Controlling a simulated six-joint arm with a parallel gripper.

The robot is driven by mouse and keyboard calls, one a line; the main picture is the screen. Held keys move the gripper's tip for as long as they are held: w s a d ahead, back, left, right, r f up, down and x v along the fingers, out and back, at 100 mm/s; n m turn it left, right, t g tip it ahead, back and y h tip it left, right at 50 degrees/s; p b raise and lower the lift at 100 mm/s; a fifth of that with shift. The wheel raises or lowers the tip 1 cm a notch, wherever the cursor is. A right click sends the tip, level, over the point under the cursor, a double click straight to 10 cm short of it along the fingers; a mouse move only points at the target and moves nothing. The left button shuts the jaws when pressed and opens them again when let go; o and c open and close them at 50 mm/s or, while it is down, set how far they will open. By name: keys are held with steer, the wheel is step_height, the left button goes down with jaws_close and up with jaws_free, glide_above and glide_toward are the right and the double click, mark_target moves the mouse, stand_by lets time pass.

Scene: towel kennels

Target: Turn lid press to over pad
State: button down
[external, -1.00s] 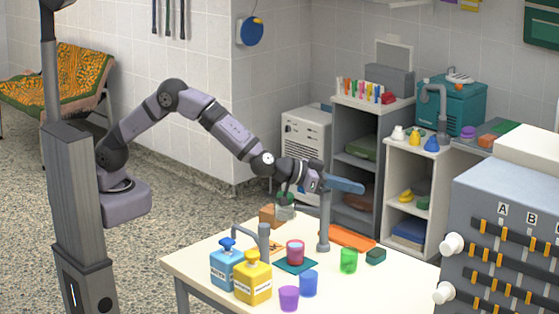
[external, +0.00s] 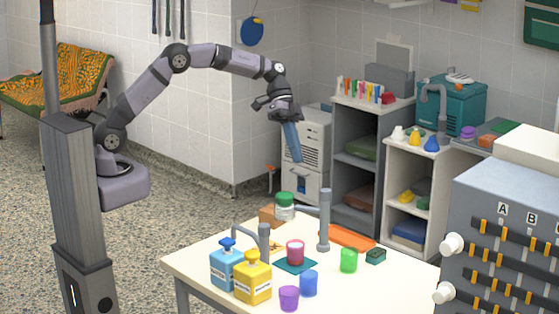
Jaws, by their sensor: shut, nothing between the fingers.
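My gripper (external: 297,160) is shut and empty, its long blue end pointing down in the air above the far side of the table. A grey upright post (external: 325,222) with a thin side arm (external: 307,209) pointing left stands on the table; it looks like the lid press. A white jar with a green lid (external: 285,206) is at the end of that arm; I cannot tell whether they touch. A flat teal pad (external: 290,267) lies nearer the front, with a pink cup (external: 295,252) on it. My gripper is clear of the post and pad.
A grey hooked spout (external: 264,240) stands left of the pad, behind blue (external: 227,268) and yellow (external: 253,277) bottles. Purple (external: 289,298), blue (external: 308,283) and green (external: 348,260) cups stand in front and right. An orange tray (external: 347,236) lies behind. A grey panel (external: 505,240) is far right.

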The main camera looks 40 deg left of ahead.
steer(key=s+d+f+g+p, duration=0.1)
steer(key=s+d+f+p, duration=0.3)
steer(key=s+f+p, duration=0.1)
steer(key=shift+s+f, duration=0.65)
steer(key=shift+s, duration=0.75)
steer(key=shift+s+f, duration=0.1)
steer(key=shift+s, duration=0.05)
